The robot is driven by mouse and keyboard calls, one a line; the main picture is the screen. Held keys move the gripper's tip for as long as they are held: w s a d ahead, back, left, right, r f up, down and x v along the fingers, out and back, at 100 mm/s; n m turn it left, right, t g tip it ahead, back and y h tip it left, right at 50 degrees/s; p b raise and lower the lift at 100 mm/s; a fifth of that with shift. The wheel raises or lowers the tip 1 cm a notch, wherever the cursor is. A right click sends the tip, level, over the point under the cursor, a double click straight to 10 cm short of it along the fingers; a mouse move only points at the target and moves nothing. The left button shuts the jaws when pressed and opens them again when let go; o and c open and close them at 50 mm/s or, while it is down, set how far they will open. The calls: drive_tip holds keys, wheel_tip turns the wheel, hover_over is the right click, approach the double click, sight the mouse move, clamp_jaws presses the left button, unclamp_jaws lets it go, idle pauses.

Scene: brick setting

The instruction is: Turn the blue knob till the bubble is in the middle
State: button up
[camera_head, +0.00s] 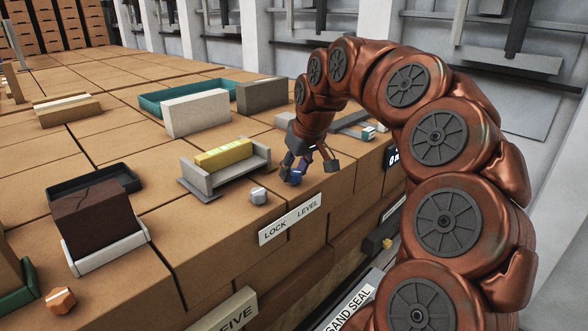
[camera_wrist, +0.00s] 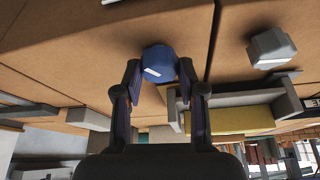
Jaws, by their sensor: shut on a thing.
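The blue knob (camera_head: 295,178) stands on the brick top above the word LEVEL. In the wrist view the same knob (camera_wrist: 158,60), with a white mark on it, sits between my two fingertips. My gripper (camera_head: 309,168) points down and is shut on the knob; its fingers (camera_wrist: 158,70) touch both sides. The level's yellow vial (camera_head: 223,153) rests in a grey cradle (camera_head: 226,174) to the left. The vial (camera_wrist: 243,118) also shows in the wrist view. Pale patches show on the vial, but I cannot tell where the bubble is.
A light grey knob (camera_head: 258,195) stands left of the blue knob, above the word LOCK on the white label (camera_head: 290,220). A white block (camera_head: 196,114) and a teal tray (camera_head: 152,105) lie behind the level. A dark display (camera_head: 393,156) is to the right.

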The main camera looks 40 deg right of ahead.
idle(0.4)
drive_tip(key=o, duration=1.1)
drive_tip(key=shift+o, duration=0.2)
drive_tip(key=v, duration=1.2)
